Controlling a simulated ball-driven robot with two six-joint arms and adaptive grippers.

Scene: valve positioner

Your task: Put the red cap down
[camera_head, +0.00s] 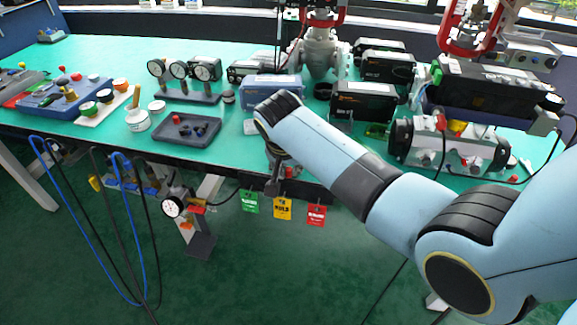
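A small red cap (177,119) sits in the black tray (212,131) on the green bench, beside small dark blue pieces. My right gripper (273,188) hangs down from its wrist at the front edge of the bench, right of the tray and apart from it. Its fingers are small and dark here, so I cannot tell whether they are open or shut. A small red patch (291,172) shows just right of the gripper; I cannot tell whether it is a cap or whether it is held. My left gripper is out of view.
Three gauges on a stand (188,96) are behind the tray. A white tub (137,119) stands to its left. Green, yellow and red tags (282,208) hang below the bench edge. Blue hoses (70,215) hang at left. Boxes and valve parts crowd the right.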

